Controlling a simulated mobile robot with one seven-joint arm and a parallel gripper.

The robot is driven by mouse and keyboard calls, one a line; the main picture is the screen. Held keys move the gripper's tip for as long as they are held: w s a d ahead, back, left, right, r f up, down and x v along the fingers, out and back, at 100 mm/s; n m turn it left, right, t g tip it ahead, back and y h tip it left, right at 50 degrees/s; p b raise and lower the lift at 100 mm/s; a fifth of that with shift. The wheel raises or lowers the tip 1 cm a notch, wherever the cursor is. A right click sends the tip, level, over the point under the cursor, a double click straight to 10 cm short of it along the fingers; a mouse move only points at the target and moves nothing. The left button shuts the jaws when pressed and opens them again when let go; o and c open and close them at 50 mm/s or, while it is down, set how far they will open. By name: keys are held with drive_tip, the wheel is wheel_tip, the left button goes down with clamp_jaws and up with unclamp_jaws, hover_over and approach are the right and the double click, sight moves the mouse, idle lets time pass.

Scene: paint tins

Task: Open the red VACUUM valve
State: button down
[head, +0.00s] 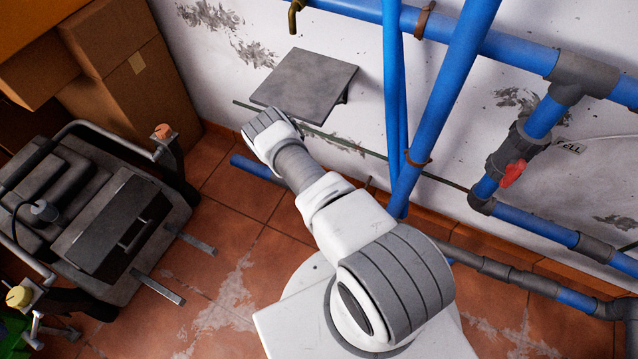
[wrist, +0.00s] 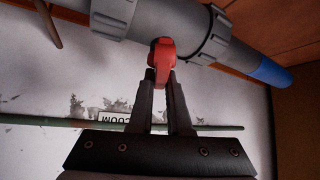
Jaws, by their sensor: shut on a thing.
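In the wrist view a red valve handle (wrist: 162,60) sits on a grey valve body in a pipe (wrist: 190,27). My gripper (wrist: 161,80) is shut on the handle's end, one finger on each side. The handle sticks out from the pipe toward my gripper and looks roughly crosswise to it. A white label (wrist: 115,117) on the wall behind is upside down and partly hidden by a finger; its full word cannot be read. In the head view my arm reaches to the upper left, and my gripper and this valve are hidden.
Another red valve handle (head: 513,172), by a FILL label (head: 571,147), is on the right pipes. A grey shelf plate (head: 304,86) juts from the wall near my wrist. Blue pipes (head: 437,105) stand right of my arm. A dark cart (head: 105,220) stands left.

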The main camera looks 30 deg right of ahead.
drive_tip(key=shift+n+y, duration=0.3)
drive_tip(key=shift+n, duration=0.1)
drive_tip(key=shift+d+n+t+y+p, duration=0.1)
drive_tip(key=shift+n+t+y+p, duration=0.3)
drive_tip(key=shift+n+y, duration=0.45)
drive_tip(key=n+y, duration=0.2)
drive_tip(key=n, duration=0.1)
drive_tip(key=shift+n, duration=0.35)
drive_tip(key=n+y, duration=0.3)
drive_tip(key=shift+n+b, duration=0.3)
drive_tip(key=shift+b, duration=0.1)
drive_tip(key=shift+n+g+y, duration=0.8)
drive_tip(key=shift+n+y, duration=0.35)
drive_tip(key=shift+n, duration=0.45)
drive_tip(key=c, duration=0.9)
unclamp_jaws()
drive_tip(key=shift+o, duration=0.2)
